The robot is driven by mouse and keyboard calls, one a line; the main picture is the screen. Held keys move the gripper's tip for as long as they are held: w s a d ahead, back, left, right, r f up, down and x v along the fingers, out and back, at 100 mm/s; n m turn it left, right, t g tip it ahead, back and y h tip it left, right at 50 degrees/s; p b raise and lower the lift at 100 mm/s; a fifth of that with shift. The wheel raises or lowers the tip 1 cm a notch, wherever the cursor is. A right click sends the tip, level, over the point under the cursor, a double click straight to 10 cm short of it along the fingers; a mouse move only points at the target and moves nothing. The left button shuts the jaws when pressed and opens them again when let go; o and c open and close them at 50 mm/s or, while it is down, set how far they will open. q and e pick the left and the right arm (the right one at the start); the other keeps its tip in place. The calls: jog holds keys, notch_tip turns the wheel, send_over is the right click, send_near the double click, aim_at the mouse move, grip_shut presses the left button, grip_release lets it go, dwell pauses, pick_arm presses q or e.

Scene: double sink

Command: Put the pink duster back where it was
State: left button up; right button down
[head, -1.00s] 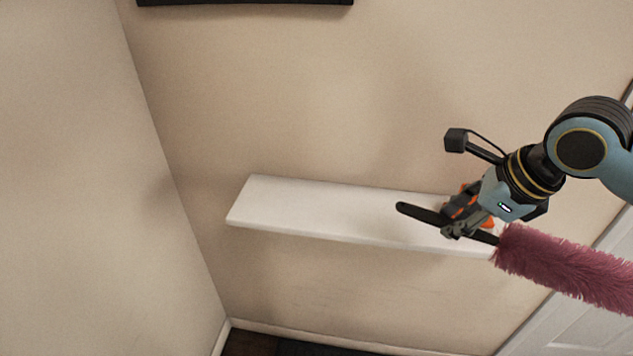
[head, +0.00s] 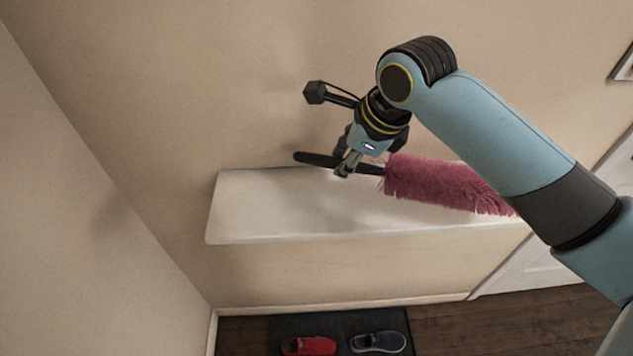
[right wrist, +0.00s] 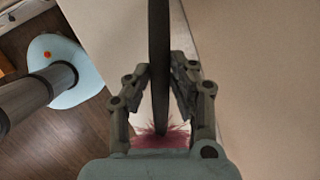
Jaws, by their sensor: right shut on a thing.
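The pink duster (head: 440,183) has a fluffy pink head and a black handle. My right gripper (head: 343,172) is shut on the black handle, close to the pink head. The duster is level with the handle to the left and the head to the right, over the back part of a white wall shelf (head: 270,215). I cannot tell whether it touches the shelf. In the right wrist view the handle (right wrist: 158,60) runs between the fingers (right wrist: 168,95), and a little pink fluff shows below. My left gripper is not in view.
The shelf is bare on its left and front parts. Below it a dark mat (head: 342,328) holds a red shoe (head: 308,346) and a dark shoe (head: 378,342). A white door (head: 540,265) is at the right, and a wall closes the left side.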

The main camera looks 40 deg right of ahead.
aim_at(312, 193)
jog(key=w+a+f, duration=0.2)
jog(key=a, duration=0.1)
jog(key=shift+w, duration=0.2)
jog(key=shift+w+a+f+p, duration=0.2)
jog(key=shift+a+f+p, duration=0.1)
jog(key=shift+a+f, duration=0.2)
notch_tip(312, 193, down, 3)
jog(key=shift+f+p, duration=0.2)
jog(key=shift+p, duration=0.1)
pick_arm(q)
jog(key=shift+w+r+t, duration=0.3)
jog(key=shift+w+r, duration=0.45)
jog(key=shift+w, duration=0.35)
pick_arm(e)
jog(key=shift+f, duration=0.25)
jog(key=c, duration=1.5)
grip_release()
jog(key=shift+c, duration=0.2)
jog(key=o, duration=0.4)
pick_arm(q)
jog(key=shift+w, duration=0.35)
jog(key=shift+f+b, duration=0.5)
jog(key=shift+b, duration=0.05)
pick_arm(e)
jog(key=v, duration=1.2)
